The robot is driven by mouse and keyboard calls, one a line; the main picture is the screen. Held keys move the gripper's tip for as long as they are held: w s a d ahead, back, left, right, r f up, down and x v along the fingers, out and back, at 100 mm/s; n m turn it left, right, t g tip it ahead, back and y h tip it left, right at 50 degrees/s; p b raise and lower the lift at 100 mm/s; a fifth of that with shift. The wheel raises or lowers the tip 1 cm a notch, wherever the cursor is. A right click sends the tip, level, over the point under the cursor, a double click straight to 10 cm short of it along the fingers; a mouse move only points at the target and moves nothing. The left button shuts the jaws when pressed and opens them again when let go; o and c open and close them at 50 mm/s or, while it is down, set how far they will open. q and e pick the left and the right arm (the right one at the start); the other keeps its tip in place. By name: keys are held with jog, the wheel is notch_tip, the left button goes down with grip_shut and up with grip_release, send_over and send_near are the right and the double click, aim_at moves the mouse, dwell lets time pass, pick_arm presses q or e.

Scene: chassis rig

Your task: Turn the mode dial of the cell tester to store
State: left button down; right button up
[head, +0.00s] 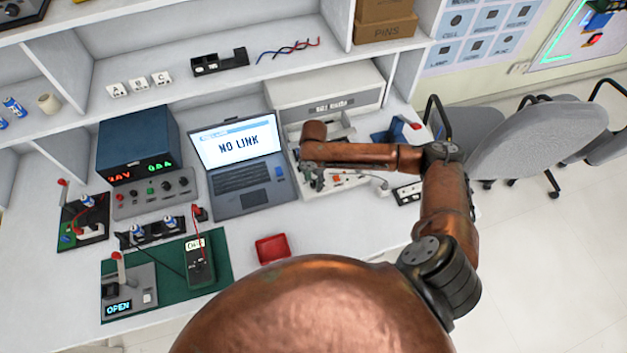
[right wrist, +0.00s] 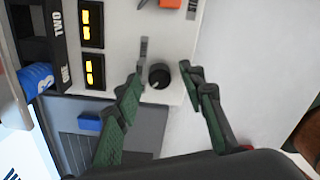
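The cell tester (right wrist: 115,60) is a light panel with black slots marked ONE and TWO and lit yellow displays. In the head view its panel (head: 345,182) lies right of the laptop, partly covered by my right arm. The mode dial (right wrist: 159,76) is a round black knob near the panel's edge in the right wrist view. A small grey label sits beside it, too small to read, and I cannot tell the dial's setting. My right gripper (right wrist: 163,74) is open, its green-padded fingers on either side of the dial with gaps showing. My left gripper is not in view.
A blue cell (right wrist: 38,78) sits at slot ONE. An orange-red part (right wrist: 172,3) is at the panel's far side. The laptop (head: 241,170) reading NO LINK stands close left of the tester.

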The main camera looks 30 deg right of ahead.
jog(key=shift+c, duration=0.4)
grip_shut()
jog(key=shift+r+m+p, duration=0.15)
jog(key=shift+m+p, duration=0.15)
jog(key=shift+p, duration=0.45)
jog(key=m+p, duration=0.2)
jog(key=p, duration=0.2)
jog(key=m+p, duration=0.3)
jog(key=p, duration=0.1)
jog(key=shift+r+m+p, duration=0.2)
jog(key=shift+m+p, duration=0.1)
jog(key=shift+p, duration=0.05)
jog(key=m+p, duration=0.8)
jog(key=shift+f+p, duration=0.15)
jog(key=shift+p, duration=0.25)
jog(key=m+p, duration=0.2)
jog(key=m, duration=0.1)
jog(key=shift+w+f+m+p, duration=0.1)
jog(key=shift+m+p, duration=0.85)
jog(key=shift+m, duration=0.35)
jog(key=shift+d, duration=0.1)
